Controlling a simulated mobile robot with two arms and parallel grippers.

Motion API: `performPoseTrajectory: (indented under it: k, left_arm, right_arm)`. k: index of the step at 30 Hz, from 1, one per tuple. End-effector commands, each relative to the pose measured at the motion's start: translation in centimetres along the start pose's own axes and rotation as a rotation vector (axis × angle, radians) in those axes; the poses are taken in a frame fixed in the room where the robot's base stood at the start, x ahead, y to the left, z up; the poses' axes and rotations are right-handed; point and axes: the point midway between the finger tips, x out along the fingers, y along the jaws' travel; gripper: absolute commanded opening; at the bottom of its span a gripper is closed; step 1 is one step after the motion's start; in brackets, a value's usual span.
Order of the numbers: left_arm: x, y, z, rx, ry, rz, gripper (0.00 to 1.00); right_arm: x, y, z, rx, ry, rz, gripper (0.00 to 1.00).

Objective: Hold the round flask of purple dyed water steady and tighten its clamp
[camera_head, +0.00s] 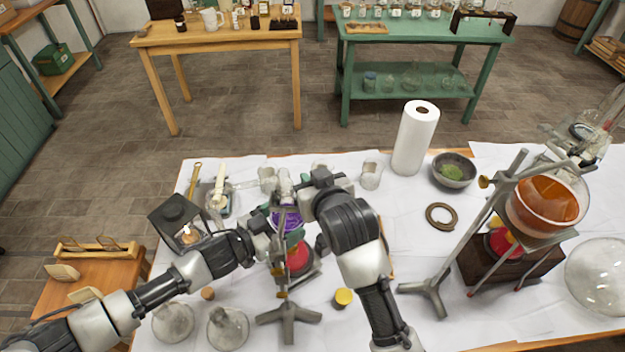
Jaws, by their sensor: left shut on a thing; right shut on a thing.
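The round flask of purple dyed water (289,218) hangs on a metal stand (289,313) at the middle of the white-covered table, above a red burner (298,257). Its pale neck rises behind the grippers. My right gripper (303,192) reaches from the right and is shut at the flask's neck; its fingertips are mostly hidden. My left gripper (266,228) is lower, at the flask's left, and is shut by the stand's rod, where the clamp seems to be. The clamp and its screw are largely covered by my grippers.
A black lantern (175,212) stands at left, and clear round flasks (228,328) lie in front. A paper roll (415,138) and a mortar (454,171) stand behind. Table right of my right arm is partly clear.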

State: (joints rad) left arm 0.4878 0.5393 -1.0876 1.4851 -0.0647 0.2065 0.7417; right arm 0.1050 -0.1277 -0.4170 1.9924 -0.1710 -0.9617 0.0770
Motion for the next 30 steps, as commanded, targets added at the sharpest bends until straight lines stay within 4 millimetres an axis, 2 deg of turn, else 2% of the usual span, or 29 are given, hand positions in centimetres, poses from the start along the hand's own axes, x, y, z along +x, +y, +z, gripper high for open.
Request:
performPoseTrajectory:
  k: [13,14,18,26,30]
  left_arm:
    - [0.02,-0.01,-0.08,0.000,0.002,0.000,0.71]
    - [0.02,-0.01,-0.08,0.000,0.002,0.000,0.71]
    - [0.02,-0.02,-0.08,0.000,0.002,0.000,0.71]
    - [0.02,-0.03,-0.07,0.000,0.001,0.000,0.71]
    - [0.01,-0.04,-0.07,0.000,0.001,-0.001,0.71]
  right_arm:
    - [0.04,0.01,0.18,0.004,-0.007,0.010,0.00]
    - [0.04,0.02,0.19,0.004,-0.007,0.010,0.16]
    - [0.03,0.02,0.14,0.004,-0.005,0.010,0.37]
    - [-0.03,0.02,0.05,0.003,-0.003,0.009,0.38]
    - [-0.88,0.00,0.10,0.003,-0.003,0.009,0.38]
